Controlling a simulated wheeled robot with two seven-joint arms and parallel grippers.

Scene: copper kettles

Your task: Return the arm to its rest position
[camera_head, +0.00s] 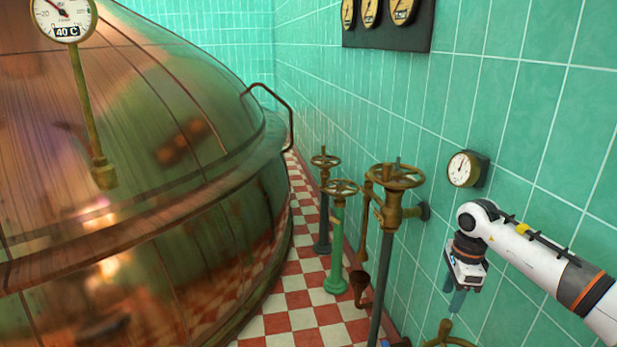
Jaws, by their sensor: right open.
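My right arm (550,265) reaches in from the right edge, white with orange bands. Its gripper (456,300) hangs pointing down in front of the green tiled wall. It is open, with nothing seen between the fingers. Just below it, a brass handwheel (446,338) shows, cut off by the bottom edge; I cannot tell whether the two touch. My left gripper is not in view.
A large copper kettle (150,230) fills the left, with a 40 C thermometer (64,14). Valve posts with brass handwheels (394,176), (341,187), (325,161) stand along the wall. A round gauge (462,168) is near my wrist. Checkered floor (300,300) lies between.

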